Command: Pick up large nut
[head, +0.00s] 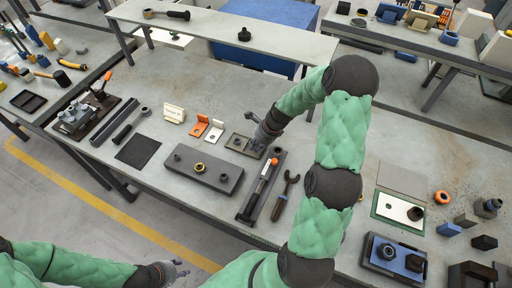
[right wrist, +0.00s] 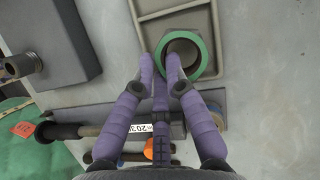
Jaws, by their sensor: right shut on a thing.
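The large nut (right wrist: 161,56), a round ring with a green face and a wide dark hole, shows in the right wrist view at the end of my right gripper's purple fingers. My right gripper (right wrist: 173,70) is shut on its near side. In the head view my right gripper (head: 257,145) is low over the right part of a shallow dark tray (head: 233,143), and the nut is hidden or too small to make out. I cannot tell whether the nut touches the tray. My left gripper (head: 181,268) is open and empty at the lower left, off the table.
A grey block (head: 222,177) with fittings lies left of my right gripper. A dark rail with an orange-marked tool (head: 265,177) and a wrench (head: 285,190) lie close in front. Orange (head: 199,126) and white brackets stand behind left.

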